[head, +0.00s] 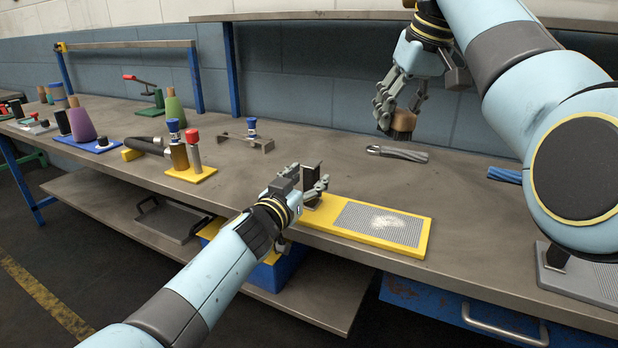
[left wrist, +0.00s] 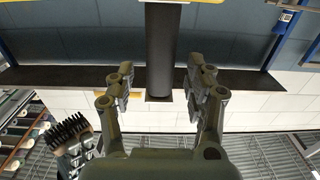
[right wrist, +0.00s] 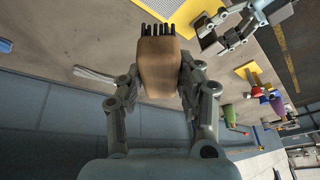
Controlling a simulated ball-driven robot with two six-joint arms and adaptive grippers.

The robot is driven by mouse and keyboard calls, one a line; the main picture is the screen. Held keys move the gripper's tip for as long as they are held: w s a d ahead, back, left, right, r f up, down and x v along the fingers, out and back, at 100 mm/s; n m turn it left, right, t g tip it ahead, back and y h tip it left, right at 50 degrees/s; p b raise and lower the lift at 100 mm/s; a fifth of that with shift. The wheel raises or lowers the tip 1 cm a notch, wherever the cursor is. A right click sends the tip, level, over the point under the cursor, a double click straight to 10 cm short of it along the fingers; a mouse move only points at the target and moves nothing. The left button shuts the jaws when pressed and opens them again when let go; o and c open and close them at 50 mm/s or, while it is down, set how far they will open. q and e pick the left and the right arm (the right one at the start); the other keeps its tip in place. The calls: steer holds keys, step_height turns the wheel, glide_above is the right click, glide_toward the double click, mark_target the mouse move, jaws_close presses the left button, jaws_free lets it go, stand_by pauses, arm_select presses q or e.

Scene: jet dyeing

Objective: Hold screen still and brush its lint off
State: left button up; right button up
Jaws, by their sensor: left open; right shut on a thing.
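The screen is a yellow board (head: 340,232) with a grey mesh (head: 352,222); pale lint (head: 388,221) lies on the mesh. A dark upright handle (head: 311,178) stands at its left end. My left gripper (head: 318,188) is open at this handle, and in the left wrist view the dark post (left wrist: 162,55) stands between its spread fingers. My right gripper (head: 390,108) is shut on a brown wooden brush (head: 404,121), raised above the bench behind the screen. The brush (right wrist: 160,65) shows its black bristles in the right wrist view.
A grey-handled tool (head: 398,153) lies on the bench behind the screen. A small metal bracket (head: 246,142), a yellow block with bottles (head: 190,174) and a purple flask (head: 82,125) stand to the left. The bench around the screen's back edge is clear.

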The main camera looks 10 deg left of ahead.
arm_select(q)
steer(key=shift+w+d, duration=0.2)
steer(key=shift+w, duration=0.4)
jaws_close()
